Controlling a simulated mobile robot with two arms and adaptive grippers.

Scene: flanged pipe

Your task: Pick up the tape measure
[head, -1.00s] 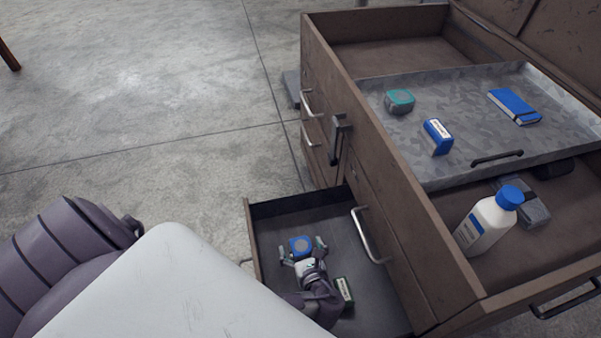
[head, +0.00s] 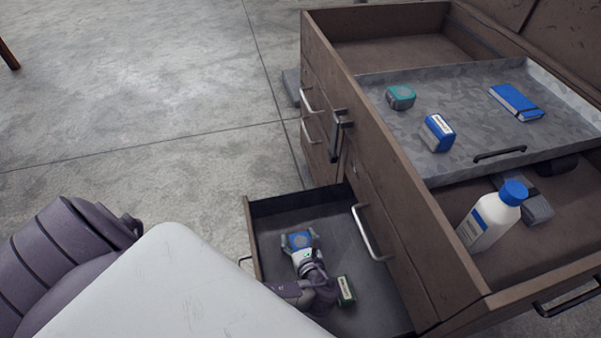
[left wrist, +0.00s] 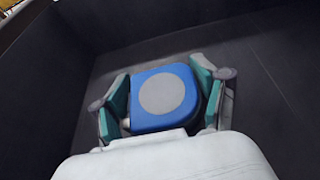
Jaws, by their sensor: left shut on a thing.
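A blue tape measure with a grey round face (head: 300,240) lies in the open lower drawer (head: 350,240). It also shows in the left wrist view (left wrist: 162,97), between the teal finger pads. My left gripper (head: 301,243) reaches down into the drawer and is shut on this tape measure, with one finger on each side; in the left wrist view the gripper (left wrist: 163,100) frames it. Another tape measure, teal and grey (head: 400,96), lies in the upper tray. My right gripper is not in view.
A small green-and-white box (head: 345,291) lies in the drawer beside my left gripper. The grey tray (head: 470,140) above holds a blue-and-white box (head: 438,132) and a blue notebook (head: 516,102). A white bottle with a blue cap (head: 490,222) stands in the cabinet top below the tray.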

